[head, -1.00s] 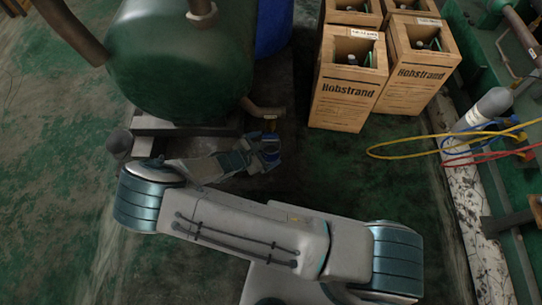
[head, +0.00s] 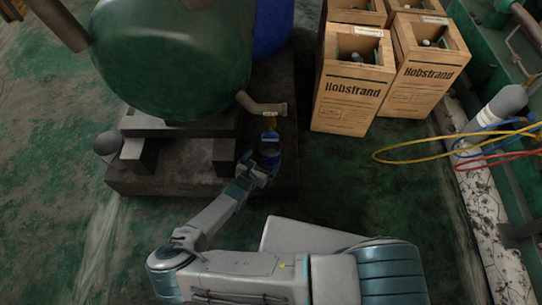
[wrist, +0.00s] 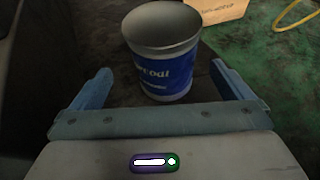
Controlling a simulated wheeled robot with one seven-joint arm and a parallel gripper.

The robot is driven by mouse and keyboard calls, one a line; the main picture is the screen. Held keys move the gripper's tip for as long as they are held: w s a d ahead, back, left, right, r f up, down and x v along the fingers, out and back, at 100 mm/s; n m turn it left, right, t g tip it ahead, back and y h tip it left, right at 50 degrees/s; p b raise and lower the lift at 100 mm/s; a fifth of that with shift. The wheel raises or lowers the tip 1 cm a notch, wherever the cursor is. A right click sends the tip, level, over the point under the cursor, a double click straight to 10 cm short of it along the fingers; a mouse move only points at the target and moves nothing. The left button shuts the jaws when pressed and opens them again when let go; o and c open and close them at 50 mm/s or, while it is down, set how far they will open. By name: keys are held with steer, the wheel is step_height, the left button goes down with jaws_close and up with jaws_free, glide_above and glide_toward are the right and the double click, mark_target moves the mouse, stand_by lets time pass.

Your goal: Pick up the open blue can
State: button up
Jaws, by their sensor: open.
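The blue can (wrist: 165,68) has a blue and white label and a grey top part. In the wrist view it stands upright, just ahead of and between the two spread fingers of my gripper (wrist: 160,90). The fingers look apart from it, with room on both sides. In the head view the can (head: 270,150) sits below the tank's outlet pipe and brass valve, at the end of my arm. There my gripper (head: 262,168) is right at the can, and its fingers are hard to make out. The can's lower part is partly hidden there.
A green tank (head: 172,58) on a dark plinth (head: 160,182) stands left of the can, its pipe (head: 262,105) and brass valve (head: 270,121) overhead. Wooden Hobstrand crates (head: 350,95) stand at right. A grey cylinder (head: 497,108) with yellow hose (head: 420,154) is farther right. Floor between is clear.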

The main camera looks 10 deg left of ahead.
mark_target(275, 148)
steer(key=shift+x, duration=0.85)
steer(key=b+x, duration=0.2)
steer(key=x, duration=0.1)
steer(key=f+b+x, duration=0.1)
steer(key=shift+d, duration=0.35)
steer(key=shift+w, duration=0.35)
steer(key=c, duration=1.3)
steer(key=shift+o, duration=0.2)
steer(key=shift+r, duration=0.2)
